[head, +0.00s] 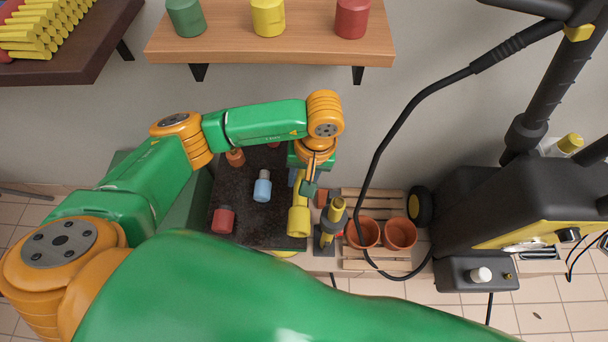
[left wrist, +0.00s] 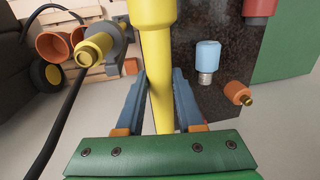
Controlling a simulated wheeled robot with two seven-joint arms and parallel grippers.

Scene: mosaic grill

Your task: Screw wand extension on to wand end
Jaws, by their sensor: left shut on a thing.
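The wand extension (head: 298,218) is a yellow tube with a wider end, hanging at the right edge of the dark table. My left gripper (head: 308,183) is shut on it. In the left wrist view the yellow tube (left wrist: 158,70) runs between the two blue-grey fingers (left wrist: 159,100), its wide end away from me and partly cut off. The wand end (head: 337,208) has a yellow tip in a dark grey holder, just right of the extension and apart from it. The left wrist view shows this tip (left wrist: 92,50) at upper left. My right gripper is not in view.
The dark speckled table (head: 240,185) carries a blue bottle (head: 262,188), a red one (head: 223,219) and an orange one (head: 235,157). Clay pots (head: 400,234) sit on a pallet at the right. A black hose (head: 385,130) hangs near the pressure washer (head: 520,210).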

